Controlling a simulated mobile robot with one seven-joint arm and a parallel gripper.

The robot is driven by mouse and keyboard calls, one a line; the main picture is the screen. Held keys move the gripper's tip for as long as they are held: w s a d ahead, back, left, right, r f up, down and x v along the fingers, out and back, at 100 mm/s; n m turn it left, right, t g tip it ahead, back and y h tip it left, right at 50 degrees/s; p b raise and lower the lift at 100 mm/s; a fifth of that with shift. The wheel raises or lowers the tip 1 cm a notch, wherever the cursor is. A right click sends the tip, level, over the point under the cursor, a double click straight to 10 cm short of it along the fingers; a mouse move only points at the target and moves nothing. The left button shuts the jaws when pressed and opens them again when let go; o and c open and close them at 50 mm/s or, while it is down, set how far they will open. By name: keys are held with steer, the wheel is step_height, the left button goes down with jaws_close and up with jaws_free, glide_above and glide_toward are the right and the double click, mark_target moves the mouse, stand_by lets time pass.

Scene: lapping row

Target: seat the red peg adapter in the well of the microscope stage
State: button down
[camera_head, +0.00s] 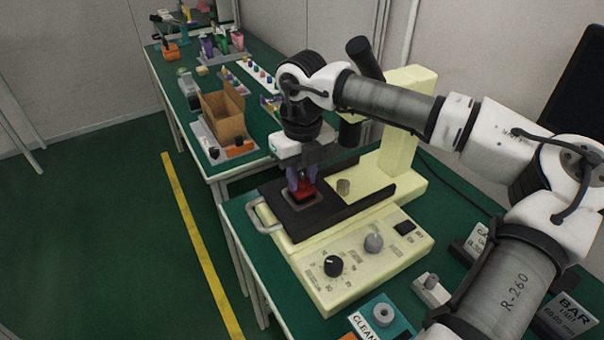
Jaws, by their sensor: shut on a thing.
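The red peg adapter (304,191) is between the fingers of my gripper (302,182), which is shut on it. The adapter is at the grey-rimmed well (318,202) on the black microscope stage (286,217). It looks low over or in the well; I cannot tell whether it is fully down. My fingers hide its upper part. The cream microscope (405,130) stands behind and to the right of the stage, its column partly hidden by my arm.
A metal handle (262,214) sticks out at the stage's left. Knobs (333,265) are on the microscope's front base. A cardboard box (222,116) and several small items are on the far green bench.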

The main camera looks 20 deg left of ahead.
mark_target(302, 173)
steer(key=shift+f+b, duration=0.85)
steer(key=shift+f, duration=0.1)
steer(key=c, duration=1)
jaws_free()
steer(key=shift+c, duration=0.2)
steer(key=shift+r, duration=0.1)
step_height(302, 173, up, 14)
